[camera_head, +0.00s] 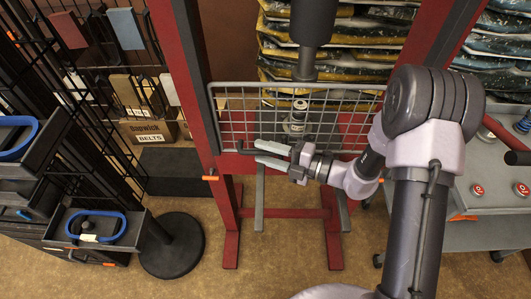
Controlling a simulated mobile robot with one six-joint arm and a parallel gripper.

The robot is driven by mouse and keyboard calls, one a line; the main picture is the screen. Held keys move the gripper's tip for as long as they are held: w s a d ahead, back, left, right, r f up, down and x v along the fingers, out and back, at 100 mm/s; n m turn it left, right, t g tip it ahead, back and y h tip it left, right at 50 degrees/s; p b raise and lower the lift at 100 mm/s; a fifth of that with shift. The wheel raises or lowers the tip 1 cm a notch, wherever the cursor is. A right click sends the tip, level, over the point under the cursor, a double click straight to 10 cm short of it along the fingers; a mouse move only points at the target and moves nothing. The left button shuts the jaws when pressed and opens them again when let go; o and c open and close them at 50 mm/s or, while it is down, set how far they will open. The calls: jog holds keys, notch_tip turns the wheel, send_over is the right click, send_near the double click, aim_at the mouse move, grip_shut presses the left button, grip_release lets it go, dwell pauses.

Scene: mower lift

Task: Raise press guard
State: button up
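The press has a red frame (199,75) with a dark ram (312,22) hanging at its top centre. Its guard is a grey wire mesh panel (235,107) that spans the opening between the two uprights. A metal part (297,117) shows behind the mesh, under the ram. A short dark bar (246,151) sticks out at the guard's lower left. My gripper (264,154) is in front of the guard's lower edge, with its fingers pointing left and spread apart. The bar's end is close to the fingers; I cannot tell whether they touch. My arm hides the guard's lower right.
A black wire rack (98,60) and dark trays (100,230) stand at the left, beside a round black base (172,245). A grey cart (490,200) with red round items is at the right. Shelved bags (350,65) are behind the press. The brown floor in front is open.

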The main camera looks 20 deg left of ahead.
grip_shut()
dwell(1.4)
